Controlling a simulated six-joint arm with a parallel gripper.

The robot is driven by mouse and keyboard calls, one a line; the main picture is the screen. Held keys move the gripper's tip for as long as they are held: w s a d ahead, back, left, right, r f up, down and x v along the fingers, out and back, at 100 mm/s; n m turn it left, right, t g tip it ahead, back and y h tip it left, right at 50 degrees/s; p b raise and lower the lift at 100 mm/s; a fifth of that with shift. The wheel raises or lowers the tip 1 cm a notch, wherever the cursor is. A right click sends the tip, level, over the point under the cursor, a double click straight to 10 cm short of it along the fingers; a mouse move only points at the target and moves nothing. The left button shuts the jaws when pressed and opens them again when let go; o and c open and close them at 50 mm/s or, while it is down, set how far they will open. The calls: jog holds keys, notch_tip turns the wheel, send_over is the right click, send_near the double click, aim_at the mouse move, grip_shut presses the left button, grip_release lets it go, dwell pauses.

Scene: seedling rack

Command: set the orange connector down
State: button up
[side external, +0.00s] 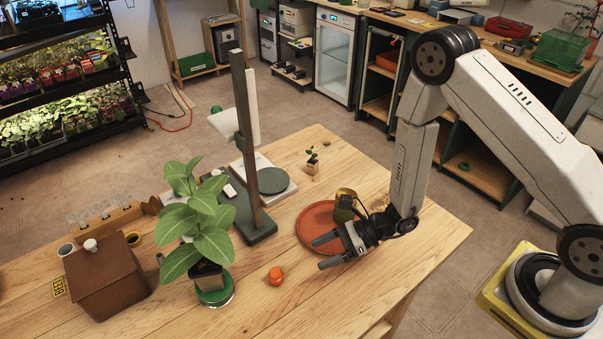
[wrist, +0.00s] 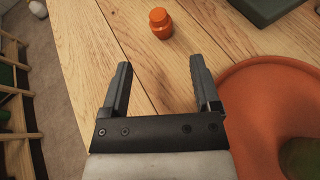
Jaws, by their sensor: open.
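The orange connector (side external: 275,276) is a small round piece resting on the wooden table (side external: 340,300), right of the potted leafy plant. In the wrist view the orange connector (wrist: 160,22) stands upright on the bare wood, beyond the fingertips and apart from them. My gripper (side external: 325,252) is open and empty, with its fingers pointing left, to the right of the connector. In the wrist view both fingers of my gripper (wrist: 160,75) are spread with only wood between them.
An orange saucer (side external: 313,215) lies beside my gripper; its rim also fills the right of the wrist view (wrist: 245,85). A dark stand (side external: 250,150) rises behind. A leafy plant (side external: 197,220) and a brown house-shaped box (side external: 105,283) stand left. Front wood is clear.

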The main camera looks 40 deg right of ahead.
jog(key=shift+s, duration=0.1)
dwell(0.6)
jog(key=shift+s+a+r+n+g, duration=0.15)
jog(key=shift+s+r+n+g, duration=0.2)
jog(key=shift+r+n+g, duration=0.3)
jog(key=s+d+r+n+g+h, duration=0.4)
jog(key=s+r+n+g, duration=0.3)
jog(key=n, duration=0.5)
jog(key=w+d+r+n+t+h, duration=0.1)
jog(key=d+r+n+t+h, duration=0.4)
jog(key=d+n, duration=0.5)
jog(key=shift+d+r+n+h, duration=0.45)
jog(key=shift+r+h, duration=0.5)
jog(key=shift+h, duration=0.75)
jog(key=shift+a, duration=0.1)
